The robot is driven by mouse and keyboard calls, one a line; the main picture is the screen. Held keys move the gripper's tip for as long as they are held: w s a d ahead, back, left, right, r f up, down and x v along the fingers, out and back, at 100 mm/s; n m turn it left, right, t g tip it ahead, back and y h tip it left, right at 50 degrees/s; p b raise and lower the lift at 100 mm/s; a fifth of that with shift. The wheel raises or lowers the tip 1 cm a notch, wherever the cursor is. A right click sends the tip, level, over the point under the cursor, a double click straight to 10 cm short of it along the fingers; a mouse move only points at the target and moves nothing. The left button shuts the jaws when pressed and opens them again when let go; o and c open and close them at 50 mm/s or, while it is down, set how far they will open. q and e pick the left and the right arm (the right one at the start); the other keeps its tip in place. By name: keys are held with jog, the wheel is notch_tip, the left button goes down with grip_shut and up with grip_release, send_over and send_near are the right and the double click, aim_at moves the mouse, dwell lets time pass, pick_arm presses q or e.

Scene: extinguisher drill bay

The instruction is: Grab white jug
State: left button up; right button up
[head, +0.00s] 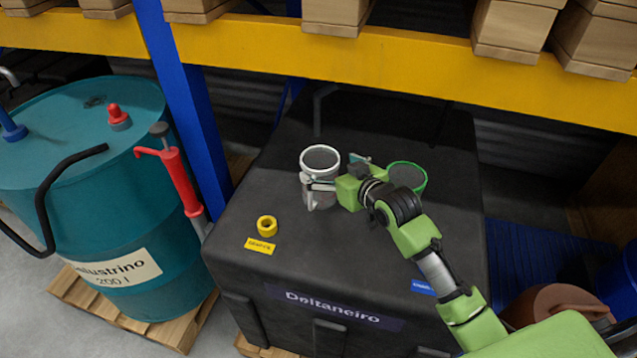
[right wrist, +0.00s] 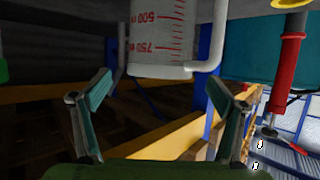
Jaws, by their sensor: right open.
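The white jug (head: 321,160) stands upright on the black box top in the head view, with a white rim, clear-looking wall and white handle. In the right wrist view the jug (right wrist: 160,35) shows close up, with red volume marks and its handle at the right. My right gripper (head: 340,178) is at the jug's right side in the head view. In the right wrist view its two fingers (right wrist: 160,82) are spread apart, with the jug ahead between them; I cannot tell whether they touch it. My left gripper is not in view.
A green-rimmed jug (head: 408,177) stands just right of my right gripper. A yellow ring (head: 267,226) lies at the left on the black box (head: 390,315). A teal drum (head: 95,205) with a red hand pump (head: 183,180) and a blue post (head: 190,100) stand left. A yellow beam (head: 400,62) crosses behind.

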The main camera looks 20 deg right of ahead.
aim_at(312, 157)
jog(key=shift+w, duration=0.25)
jog(key=p+x, duration=0.1)
jog(key=x, duration=0.3)
jog(key=shift+w+a+f+p, duration=0.1)
jog(key=shift+w+f+p, duration=0.1)
jog(key=shift+w+p, duration=0.1)
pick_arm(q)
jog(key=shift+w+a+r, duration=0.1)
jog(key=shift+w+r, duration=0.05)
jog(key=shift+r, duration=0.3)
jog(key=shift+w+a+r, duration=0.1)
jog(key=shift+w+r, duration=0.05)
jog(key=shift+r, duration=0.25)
pick_arm(e)
jog(key=c, duration=1.6)
